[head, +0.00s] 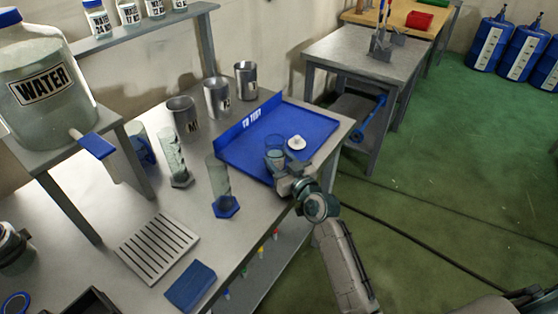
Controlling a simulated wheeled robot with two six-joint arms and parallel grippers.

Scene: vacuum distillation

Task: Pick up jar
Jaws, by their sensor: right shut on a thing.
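A small clear, bluish jar (275,148) is at the lower part of the blue tray marked "TO TEST" (312,121). My right gripper (280,171) reaches in from the lower right and is shut on the jar at its near side. The fingers are small in the view and partly cover the jar's lower part. I cannot tell whether the jar's base touches the tray. A round white lid-like piece (296,143) with a small knob shows just right of the jar.
Metal beakers (217,98) stand behind the tray. A glass cylinder with a blue foot (219,183) stands left of my gripper. A large water jug (45,85) is on a raised stand at left. A slotted plate (158,246) and a blue block (190,286) lie in front.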

